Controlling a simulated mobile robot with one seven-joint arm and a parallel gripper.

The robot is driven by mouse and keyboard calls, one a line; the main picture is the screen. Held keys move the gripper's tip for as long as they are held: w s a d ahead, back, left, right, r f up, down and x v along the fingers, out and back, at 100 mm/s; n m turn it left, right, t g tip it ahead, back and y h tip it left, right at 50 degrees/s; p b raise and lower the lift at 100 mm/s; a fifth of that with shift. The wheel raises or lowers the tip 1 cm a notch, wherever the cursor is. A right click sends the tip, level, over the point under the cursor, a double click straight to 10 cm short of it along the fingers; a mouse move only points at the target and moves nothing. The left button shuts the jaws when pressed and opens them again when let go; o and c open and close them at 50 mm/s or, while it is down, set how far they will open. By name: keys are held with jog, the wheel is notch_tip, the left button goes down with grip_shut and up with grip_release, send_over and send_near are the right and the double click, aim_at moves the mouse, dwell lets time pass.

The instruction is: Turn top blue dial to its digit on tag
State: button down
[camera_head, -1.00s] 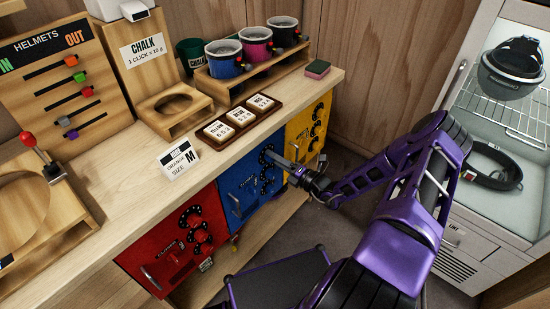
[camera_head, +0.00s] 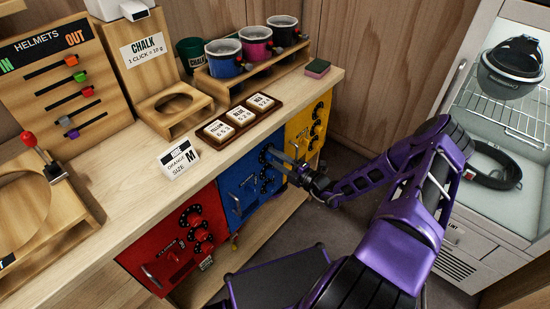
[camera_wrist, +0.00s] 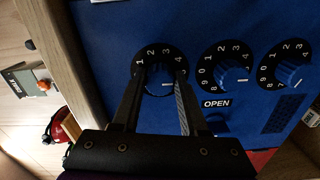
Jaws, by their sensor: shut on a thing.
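The blue locker door (camera_head: 238,187) carries three round blue dials with white digits on black rings. In the wrist view, the top dial (camera_wrist: 160,84) is the leftmost one. My gripper (camera_wrist: 159,78) has its two fingers closed on opposite sides of that dial. Digits 1, 2, 3 and 4 show around its ring; the rest is hidden behind the fingers. The middle dial (camera_wrist: 231,72) and bottom dial (camera_wrist: 291,72) stand free. In the head view, the middle counter tag (camera_head: 241,116) appears to be the blue one; its small digits are hard to read.
A red door (camera_head: 165,245) is left of the blue one and a yellow door (camera_head: 305,125) right. The counter (camera_head: 115,190) overhangs above. An OPEN label (camera_wrist: 217,103) sits below the middle dial. A fridge with helmet gear (camera_head: 510,75) stands at right.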

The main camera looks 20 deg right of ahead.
dwell(0.3)
jog(key=shift+c, duration=2.2)
grip_release()
jog(key=shift+s, duration=0.1)
jog(key=v, duration=1.7)
jog(key=shift+s+d, duration=0.1)
jog(key=shift+s, duration=0.05)
